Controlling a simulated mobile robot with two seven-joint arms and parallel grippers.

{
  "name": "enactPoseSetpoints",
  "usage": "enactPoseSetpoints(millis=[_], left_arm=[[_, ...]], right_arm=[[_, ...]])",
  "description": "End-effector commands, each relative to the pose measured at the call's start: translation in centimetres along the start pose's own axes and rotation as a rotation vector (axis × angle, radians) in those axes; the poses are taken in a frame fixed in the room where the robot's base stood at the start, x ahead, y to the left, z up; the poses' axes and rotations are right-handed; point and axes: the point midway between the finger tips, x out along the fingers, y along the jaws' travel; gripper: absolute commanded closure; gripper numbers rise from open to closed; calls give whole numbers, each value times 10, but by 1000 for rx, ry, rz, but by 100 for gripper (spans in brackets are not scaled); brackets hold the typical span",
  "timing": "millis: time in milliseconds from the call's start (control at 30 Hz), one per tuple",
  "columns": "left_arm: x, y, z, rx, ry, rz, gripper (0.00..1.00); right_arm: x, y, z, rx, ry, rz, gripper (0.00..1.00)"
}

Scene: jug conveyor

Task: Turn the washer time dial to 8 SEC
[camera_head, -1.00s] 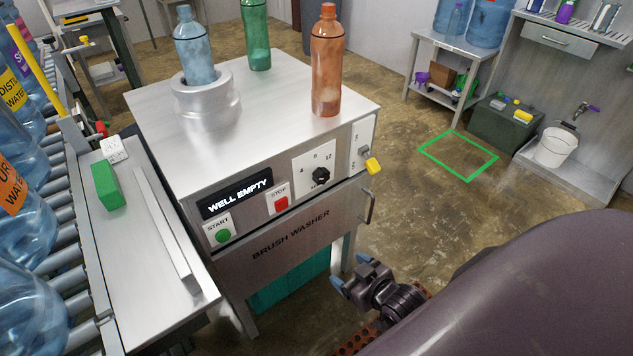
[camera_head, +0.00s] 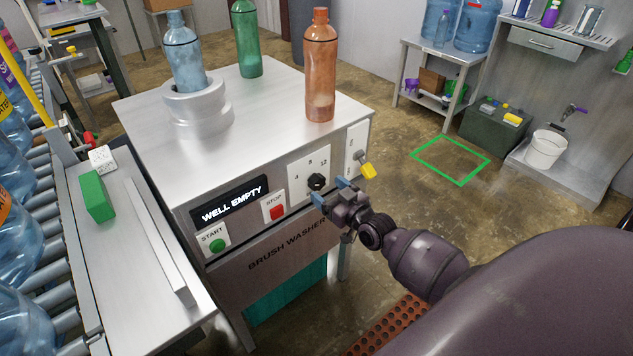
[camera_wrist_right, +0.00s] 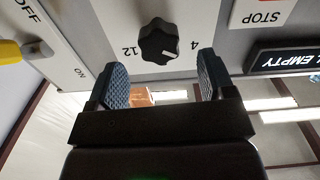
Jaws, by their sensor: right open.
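The black time dial (camera_head: 316,181) sits on a white plate on the front of the brush washer (camera_head: 262,228), with marks 4 and 12 readable around it. In the right wrist view the dial (camera_wrist_right: 160,41) appears upside down, with 12 to its left and 4 to its right. My right gripper (camera_head: 331,191) is open just in front of the dial. In the right wrist view its two blue fingertips (camera_wrist_right: 163,78) are spread, with the dial beyond the gap, not touched. My left gripper is not in view.
A yellow-tipped switch (camera_head: 367,170) sticks out close to the right of the dial. The red STOP button (camera_head: 277,211), green START button (camera_head: 217,246) and WELL EMPTY display (camera_head: 231,205) are to its left. An orange bottle (camera_head: 321,70) stands on the washer top.

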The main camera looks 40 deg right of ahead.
Motion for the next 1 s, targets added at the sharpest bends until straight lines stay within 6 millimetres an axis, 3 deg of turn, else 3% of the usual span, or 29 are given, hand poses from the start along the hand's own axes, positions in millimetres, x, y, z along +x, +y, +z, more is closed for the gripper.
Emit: enactPoseSetpoints(millis=[100,300,767,1000], left_arm=[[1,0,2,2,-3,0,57],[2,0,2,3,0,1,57],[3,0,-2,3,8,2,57],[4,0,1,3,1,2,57]], right_arm=[[20,0,1,0,-1,-1,24],[42,0,1,-1,-2,-1,24],[51,0,1,-1,-2,0,24],[51,0,1,-1,-2,0,61]])
